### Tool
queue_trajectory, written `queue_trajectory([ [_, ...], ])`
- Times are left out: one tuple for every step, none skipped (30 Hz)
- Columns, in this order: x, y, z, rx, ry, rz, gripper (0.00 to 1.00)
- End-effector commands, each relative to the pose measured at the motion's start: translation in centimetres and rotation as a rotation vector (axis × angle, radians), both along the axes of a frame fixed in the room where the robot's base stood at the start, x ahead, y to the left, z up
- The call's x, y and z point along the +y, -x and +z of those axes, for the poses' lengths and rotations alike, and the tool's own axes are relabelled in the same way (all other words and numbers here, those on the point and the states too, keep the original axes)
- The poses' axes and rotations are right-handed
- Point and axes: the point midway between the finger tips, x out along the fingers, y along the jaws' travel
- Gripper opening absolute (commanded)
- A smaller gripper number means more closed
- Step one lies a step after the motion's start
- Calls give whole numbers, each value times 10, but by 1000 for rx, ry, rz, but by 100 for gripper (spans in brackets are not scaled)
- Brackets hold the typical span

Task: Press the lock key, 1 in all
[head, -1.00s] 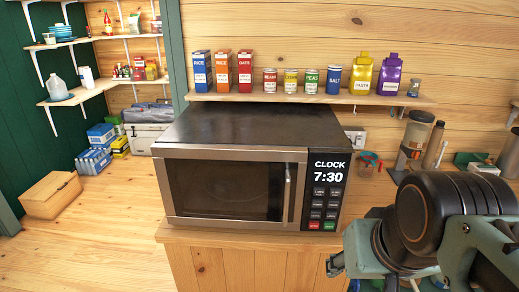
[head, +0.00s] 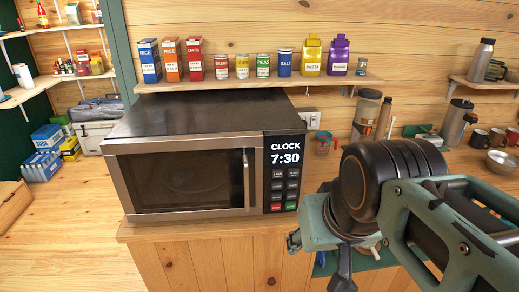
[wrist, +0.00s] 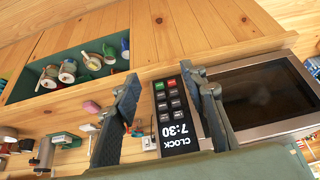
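The microwave (head: 182,183) stands on a wooden counter, and its control panel (head: 285,150) shows "CLOCK 7:30". Below the display are rows of small dark keys (head: 285,183), with a red and a green key at the bottom. The key labels are too small to read, so I cannot tell which is the lock key. The panel also shows upside down in the wrist view (wrist: 192,125), between my fingers. My gripper (wrist: 165,88) is open and empty, apart from the keys. In the head view my arm is right of the panel, with the fingers only partly showing.
A flask (head: 459,120), mugs and a metal bowl (head: 502,162) stand on the counter at right. A green-lined recess (wrist: 75,65) holding several small items shows in the wrist view.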

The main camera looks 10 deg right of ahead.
Motion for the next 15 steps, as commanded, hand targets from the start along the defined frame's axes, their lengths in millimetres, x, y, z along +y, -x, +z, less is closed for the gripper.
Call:
queue_trajectory([
  [0, 0, 0, 0, 0, 0, 32],
  [0, 0, 0, 0, 0, 0, 29],
  [0, 0, 0, 0, 0, 0, 25],
  [0, 0, 0, 0, 0, 0, 21],
  [0, 0, 0, 0, 0, 0, 18],
  [0, 0, 0, 0, 0, 0, 14],
  [0, 0, 0, 0, 0, 0, 10],
  [0, 0, 0, 0, 0, 0, 7],
  [0, 0, 0, 0, 0, 0, 3],
  [0, 0, 0, 0, 0, 0, 0],
  [0, 0, 0, 0, 0, 0, 0],
  [0, 0, 0, 0, 0, 0, 0],
  [0, 0, 0, 0, 0, 0, 0],
  [0, 0, 0, 0, 0, 0, 0],
  [0, 0, 0, 0, 0, 0, 0],
])
